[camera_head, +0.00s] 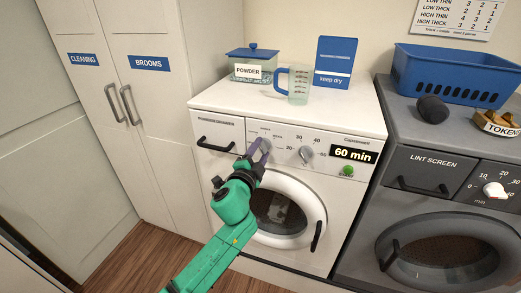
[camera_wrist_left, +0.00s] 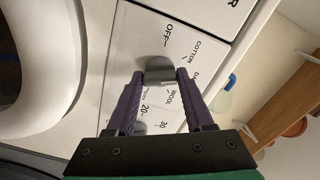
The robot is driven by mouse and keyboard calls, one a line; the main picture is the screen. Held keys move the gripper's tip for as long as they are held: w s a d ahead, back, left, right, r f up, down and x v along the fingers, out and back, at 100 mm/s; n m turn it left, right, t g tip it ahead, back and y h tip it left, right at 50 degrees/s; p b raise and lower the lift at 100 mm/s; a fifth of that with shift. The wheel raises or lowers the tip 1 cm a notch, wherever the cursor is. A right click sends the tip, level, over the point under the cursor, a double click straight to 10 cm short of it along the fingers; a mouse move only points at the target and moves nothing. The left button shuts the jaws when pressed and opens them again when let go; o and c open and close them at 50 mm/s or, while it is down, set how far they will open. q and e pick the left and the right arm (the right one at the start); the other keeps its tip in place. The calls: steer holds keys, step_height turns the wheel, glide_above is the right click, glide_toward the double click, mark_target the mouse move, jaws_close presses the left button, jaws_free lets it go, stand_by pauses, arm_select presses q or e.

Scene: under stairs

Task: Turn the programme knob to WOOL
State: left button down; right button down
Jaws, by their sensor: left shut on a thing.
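The white washer (camera_head: 235,118) stands in the middle of the head view. My left gripper (camera_head: 260,146) is at its front panel and covers the programme knob there. In the left wrist view the grey programme knob (camera_wrist_left: 156,68) sits between the two fingertips of my left gripper (camera_wrist_left: 162,75), which is shut on it. Printed labels OFF, COTTON and WOOL (camera_wrist_left: 172,97) lie around the knob; another label is partly hidden by a finger. I cannot tell exactly which label the knob points at. My right gripper is not in view.
A second knob (camera_head: 306,153), a "60 min" display (camera_head: 354,154) and a green button (camera_head: 348,170) are right of the gripper. The washer's round door (camera_head: 310,205) is below. A powder box (camera_head: 252,65) and measuring jug (camera_head: 299,85) stand on top.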

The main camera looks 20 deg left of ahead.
arm_select(q)
steer(key=m, duration=0.3)
steer(key=shift+m+p, duration=0.4)
steer(key=m, duration=0.3)
steer(key=shift+m+p, duration=0.3)
steer(key=shift+p, duration=0.1)
steer(key=m+p, duration=0.1)
steer(key=m, duration=0.4)
steer(key=shift+m+p, duration=0.55)
steer(key=shift+m, duration=0.65)
steer(key=shift+f, duration=0.1)
steer(key=shift+c, duration=1.4)
jaws_free()
